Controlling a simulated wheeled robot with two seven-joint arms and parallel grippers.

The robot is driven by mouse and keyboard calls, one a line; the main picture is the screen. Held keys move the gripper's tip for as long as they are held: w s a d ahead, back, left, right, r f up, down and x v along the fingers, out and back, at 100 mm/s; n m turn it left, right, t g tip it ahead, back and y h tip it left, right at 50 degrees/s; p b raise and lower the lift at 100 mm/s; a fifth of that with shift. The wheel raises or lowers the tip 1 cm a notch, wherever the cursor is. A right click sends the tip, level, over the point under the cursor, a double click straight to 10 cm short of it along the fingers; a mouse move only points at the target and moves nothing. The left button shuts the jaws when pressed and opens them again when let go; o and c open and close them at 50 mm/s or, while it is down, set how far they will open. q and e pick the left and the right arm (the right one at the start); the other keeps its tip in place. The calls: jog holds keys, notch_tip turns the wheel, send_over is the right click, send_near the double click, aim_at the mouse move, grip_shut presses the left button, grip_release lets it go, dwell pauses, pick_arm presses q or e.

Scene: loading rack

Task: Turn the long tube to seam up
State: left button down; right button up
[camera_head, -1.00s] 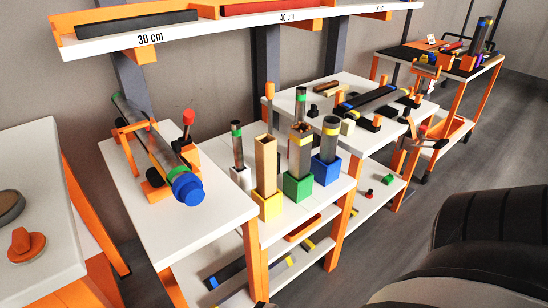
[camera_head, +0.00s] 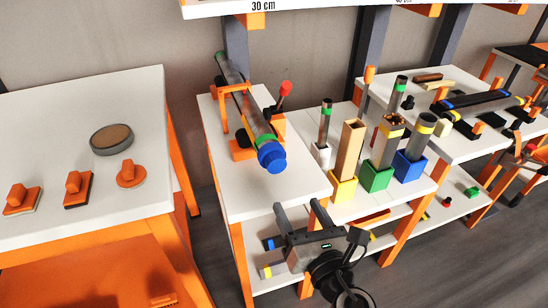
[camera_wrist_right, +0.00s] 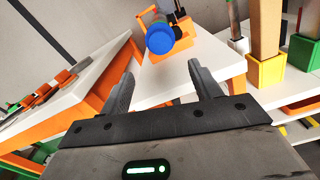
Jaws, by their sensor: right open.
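The long tube (camera_head: 243,95) is grey with a green band and a blue end cap (camera_head: 271,157) facing me. It lies in an orange cradle (camera_head: 226,113) on a white table (camera_head: 273,196). In the right wrist view the blue cap (camera_wrist_right: 160,38) shows end-on beyond the fingers; the tube body behind it is mostly hidden. I cannot make out a seam. My right gripper (camera_head: 295,213) is open and empty, in front of the table's near edge and short of the tube. It also shows in the right wrist view (camera_wrist_right: 158,80). My left gripper is not in view.
A red-knobbed lever (camera_head: 284,90) stands beside the cradle. Right of it are a yellow holder (camera_head: 343,189), a green holder (camera_head: 376,176) and a blue holder (camera_head: 408,166) with upright pieces. A white table (camera_head: 60,120) with orange parts stands left. A shelf (camera_head: 310,6) hangs above.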

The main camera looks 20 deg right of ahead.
aim_at(277, 168)
jog(key=w, duration=0.5)
jog(key=w+p, duration=0.1)
jog(key=w, duration=0.4)
jog(key=w+p, duration=0.1)
jog(key=w, duration=0.4)
jog(key=shift+w+a, duration=0.25)
jog(key=c, duration=0.7)
